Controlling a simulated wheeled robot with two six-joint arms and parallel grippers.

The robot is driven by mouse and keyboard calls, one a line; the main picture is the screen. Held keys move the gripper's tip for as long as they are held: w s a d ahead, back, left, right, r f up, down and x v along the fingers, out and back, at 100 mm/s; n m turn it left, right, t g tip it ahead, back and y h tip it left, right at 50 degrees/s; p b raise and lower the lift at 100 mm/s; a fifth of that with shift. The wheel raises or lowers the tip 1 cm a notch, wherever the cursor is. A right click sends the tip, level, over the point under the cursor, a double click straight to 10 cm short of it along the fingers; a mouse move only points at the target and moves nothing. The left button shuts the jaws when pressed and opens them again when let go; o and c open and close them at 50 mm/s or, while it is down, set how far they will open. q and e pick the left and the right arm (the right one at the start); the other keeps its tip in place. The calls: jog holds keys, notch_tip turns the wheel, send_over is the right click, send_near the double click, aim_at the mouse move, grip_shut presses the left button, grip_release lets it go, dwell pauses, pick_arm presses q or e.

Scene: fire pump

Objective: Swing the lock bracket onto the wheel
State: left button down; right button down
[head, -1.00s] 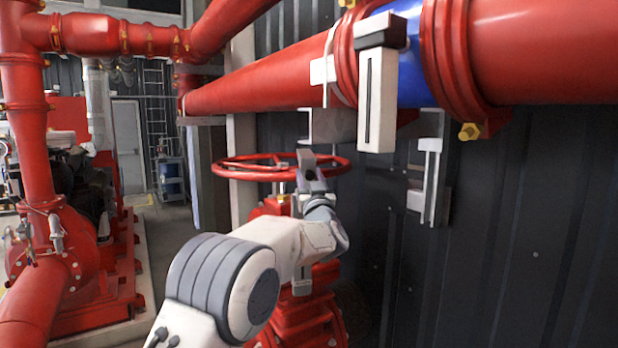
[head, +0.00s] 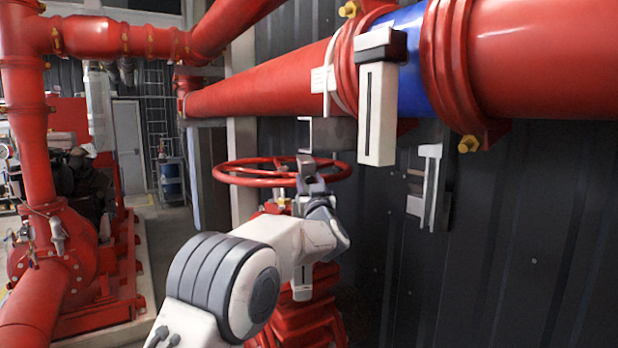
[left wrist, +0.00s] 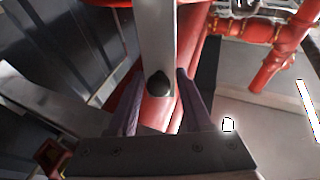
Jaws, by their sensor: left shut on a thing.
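The red handwheel (head: 283,173) lies nearly flat on a red valve below the big pipe. My left gripper (head: 312,180) is at the wheel's near right side, its tip overlapping the rim in the head view. In the left wrist view, a pale grey bar, apparently the lock bracket (left wrist: 157,40), runs up between the two fingers (left wrist: 160,105), with a black knob (left wrist: 158,85) at its lower end. The gripper is shut on this bar. A small grey piece at the gripper tip also shows in the head view (head: 306,164). Whether the bracket touches the wheel is hidden. My right gripper is not in view.
A large red pipe (head: 260,88) with a blue section crosses above the wheel. A white wall bracket (head: 425,185) is on the dark wall to the right. Red pump pipework stands at left.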

aim_at(309, 170)
pick_arm(q)
jog(key=r+p, duration=0.1)
jog(key=p, duration=0.1)
jog(key=w+r+g+p, duration=0.1)
jog(key=p, duration=0.1)
jog(key=shift+r+g, duration=0.15)
jog(key=shift+g, duration=0.15)
jog(key=shift+w+a+g+p, duration=0.15)
jog(key=shift+w+g+p, duration=0.1)
jog(key=shift+g+p, duration=0.1)
jog(key=shift+w+g, duration=0.2)
jog(key=shift+g, duration=0.05)
jog(key=shift+w+h, duration=0.2)
jog(key=shift+h, duration=0.2)
